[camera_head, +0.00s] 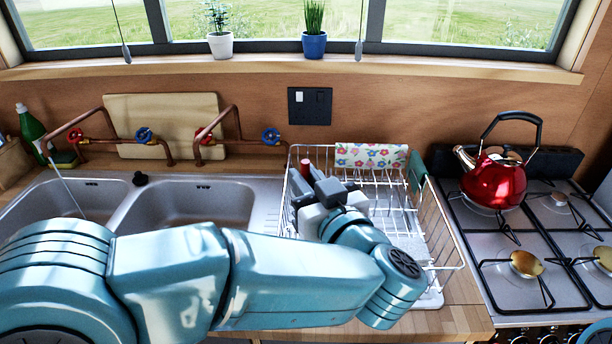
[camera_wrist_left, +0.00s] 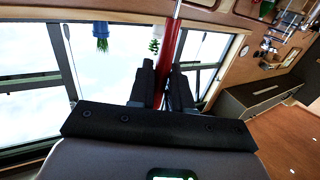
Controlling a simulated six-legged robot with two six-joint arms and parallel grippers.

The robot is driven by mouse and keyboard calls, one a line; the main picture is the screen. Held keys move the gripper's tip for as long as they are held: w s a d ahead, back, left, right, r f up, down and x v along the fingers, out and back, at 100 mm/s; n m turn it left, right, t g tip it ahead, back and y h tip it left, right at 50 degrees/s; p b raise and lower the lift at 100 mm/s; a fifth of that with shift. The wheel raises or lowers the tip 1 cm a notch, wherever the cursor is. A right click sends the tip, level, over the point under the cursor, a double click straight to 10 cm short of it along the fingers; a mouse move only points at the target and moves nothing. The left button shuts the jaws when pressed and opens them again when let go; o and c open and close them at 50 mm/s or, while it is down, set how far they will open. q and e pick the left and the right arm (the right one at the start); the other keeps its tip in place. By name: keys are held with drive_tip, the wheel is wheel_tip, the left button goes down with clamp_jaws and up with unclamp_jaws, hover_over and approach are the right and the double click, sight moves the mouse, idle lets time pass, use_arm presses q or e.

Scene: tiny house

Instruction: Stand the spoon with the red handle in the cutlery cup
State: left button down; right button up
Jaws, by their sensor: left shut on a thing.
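My left gripper (camera_head: 318,186) is over the left part of the white dish rack, with its fingers pointing away from me. It is shut on the red handle of the spoon. The red end (camera_head: 305,164) shows just beyond the fingers in the head view. In the left wrist view the red handle (camera_wrist_left: 170,58) runs up from between the dark fingers (camera_wrist_left: 163,85). The spoon's bowl is not visible. My right gripper is not in view.
The white wire dish rack (camera_head: 440,232) has a flowered cloth (camera_head: 371,156) over its back rail. A double sink (camera_head: 188,203) lies left. A red kettle (camera_head: 494,182) stands on the gas hob at right. Copper taps (camera_head: 231,133) rise behind the sink.

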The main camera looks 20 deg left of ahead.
use_arm(q)
wheel_tip(320, 180, down, 2)
drive_tip(key=shift+s+a+b, duration=0.1)
drive_tip(key=shift+b, duration=0.4)
drive_tip(key=shift+f+b, duration=1.2)
drive_tip(key=shift+f, duration=0.75)
drive_tip(key=c, duration=1)
unclamp_jaws()
